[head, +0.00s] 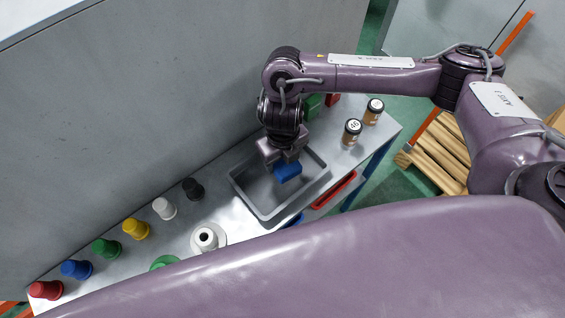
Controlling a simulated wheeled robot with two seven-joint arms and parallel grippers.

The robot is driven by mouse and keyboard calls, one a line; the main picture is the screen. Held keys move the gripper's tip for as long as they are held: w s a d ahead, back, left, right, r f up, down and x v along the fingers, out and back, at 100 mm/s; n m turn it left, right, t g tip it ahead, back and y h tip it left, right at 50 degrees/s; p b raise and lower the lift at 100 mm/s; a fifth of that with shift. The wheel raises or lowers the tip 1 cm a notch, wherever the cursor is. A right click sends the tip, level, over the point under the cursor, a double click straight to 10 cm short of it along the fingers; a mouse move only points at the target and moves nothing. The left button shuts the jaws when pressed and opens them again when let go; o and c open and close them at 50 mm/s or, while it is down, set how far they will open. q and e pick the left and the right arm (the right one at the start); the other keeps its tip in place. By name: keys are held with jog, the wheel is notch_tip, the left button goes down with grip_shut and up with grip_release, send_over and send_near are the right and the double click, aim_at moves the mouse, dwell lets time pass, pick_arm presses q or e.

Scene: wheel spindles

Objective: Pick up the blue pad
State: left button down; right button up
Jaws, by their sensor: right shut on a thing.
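The blue pad (288,172) is a small blue block at the tips of my right gripper (287,159). The gripper points down and is shut on the pad, over the grey tray (237,188). I cannot tell whether the pad touches the tray floor. The rest of the tray that shows is empty. My left gripper is not in view.
A row of coloured spindles, from a red one (46,289) to a black one (193,188), stands along the table's left part. A white ring-shaped piece (207,238) is in front. Two brown jars (352,131) stand right of the tray. A grey wall rises behind.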

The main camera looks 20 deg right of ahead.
notch_tip(320, 180, up, 14)
jog(key=shift+r, duration=0.25)
